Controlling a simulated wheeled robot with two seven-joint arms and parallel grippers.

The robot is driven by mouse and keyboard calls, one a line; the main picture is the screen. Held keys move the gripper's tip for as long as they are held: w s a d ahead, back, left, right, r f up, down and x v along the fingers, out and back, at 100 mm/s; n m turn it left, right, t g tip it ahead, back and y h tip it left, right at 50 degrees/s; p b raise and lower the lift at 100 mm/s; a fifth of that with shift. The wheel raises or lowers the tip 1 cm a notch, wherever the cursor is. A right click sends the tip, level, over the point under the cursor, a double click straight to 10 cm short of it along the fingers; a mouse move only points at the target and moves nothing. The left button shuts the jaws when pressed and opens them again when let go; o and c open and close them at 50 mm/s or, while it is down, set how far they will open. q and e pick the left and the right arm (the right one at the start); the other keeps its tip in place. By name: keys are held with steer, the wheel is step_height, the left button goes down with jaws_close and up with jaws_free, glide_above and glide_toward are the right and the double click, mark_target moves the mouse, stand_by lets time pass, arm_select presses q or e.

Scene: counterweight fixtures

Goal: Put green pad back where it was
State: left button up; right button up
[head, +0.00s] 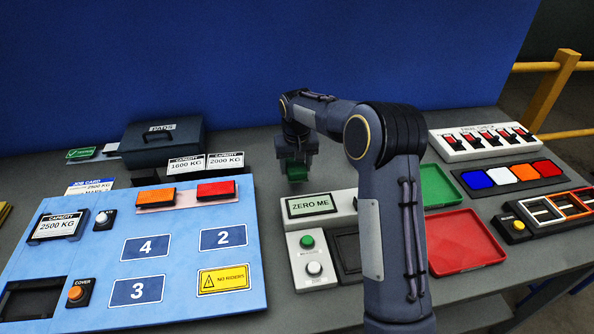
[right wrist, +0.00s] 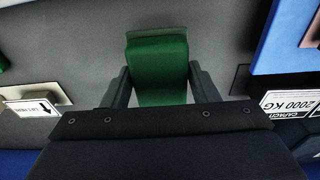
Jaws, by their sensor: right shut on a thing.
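My right gripper (head: 297,160) is shut on the green pad (head: 297,172), behind the ZERO ME display and right of the capacity cards. In the right wrist view the green pad (right wrist: 160,68) sits between the two fingers of the gripper (right wrist: 162,88). The pad is close to the grey table top; I cannot tell whether it touches it. The blue board (head: 180,291) at the left carries an orange pad (head: 156,197) and a red pad (head: 216,189) on a strip at its back. My left gripper is not in view.
A dark PADS box (head: 160,147) stands at the back left. The ZERO ME display (head: 318,205) is in front of my gripper. A green tray (head: 438,186) and a red tray (head: 465,242) lie to the right. A rack of coloured pads (head: 510,178) stands beyond them.

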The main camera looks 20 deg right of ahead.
mark_target(297, 167)
steer(key=w+f, duration=0.1)
steer(key=w+d+f, duration=0.1)
steer(key=f, duration=0.1)
steer(key=shift+d+p, duration=0.15)
steer(key=shift+p, duration=0.15)
steer(key=shift+w+f, duration=0.15)
steer(key=shift+f, duration=1.5)
steer(key=shift+f, duration=0.15)
steer(key=o, duration=0.9)
